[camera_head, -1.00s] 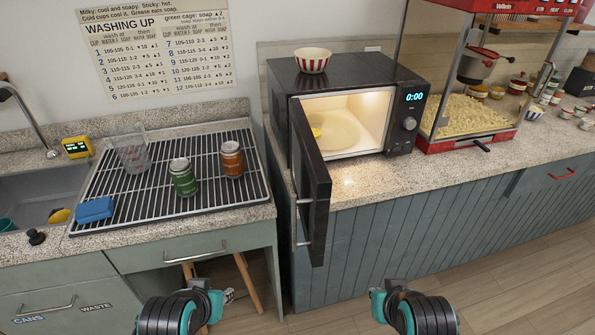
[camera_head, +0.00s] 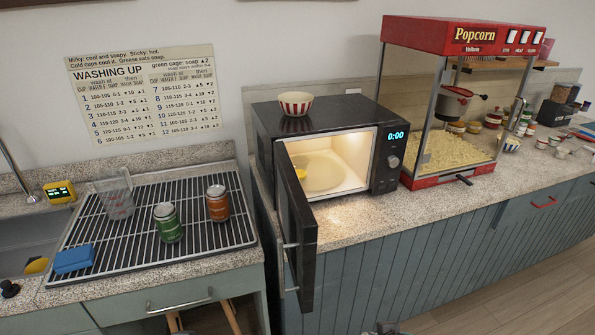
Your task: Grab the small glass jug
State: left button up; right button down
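A small clear glass jug (camera_head: 117,199) with faint reddish markings stands on the left of the black wire drying rack (camera_head: 215,240), near its back edge. Neither gripper shows in the head view. Only a sliver of my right arm shows at the bottom edge, well away from the jug.
A blue sponge (camera_head: 73,259) lies at the rack's front left corner, beside the sink (camera_head: 25,240). The microwave (camera_head: 325,135) stands open, its door (camera_head: 298,235) jutting forward. A striped bowl (camera_head: 296,104) sits on top. A popcorn machine (camera_head: 450,110) stands right.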

aim_at(300, 162)
jog(key=l, duration=1)
jog(key=l+z, duration=0.3)
jog(key=i+l+z, duration=0.1)
jog(key=z, duration=0.15)
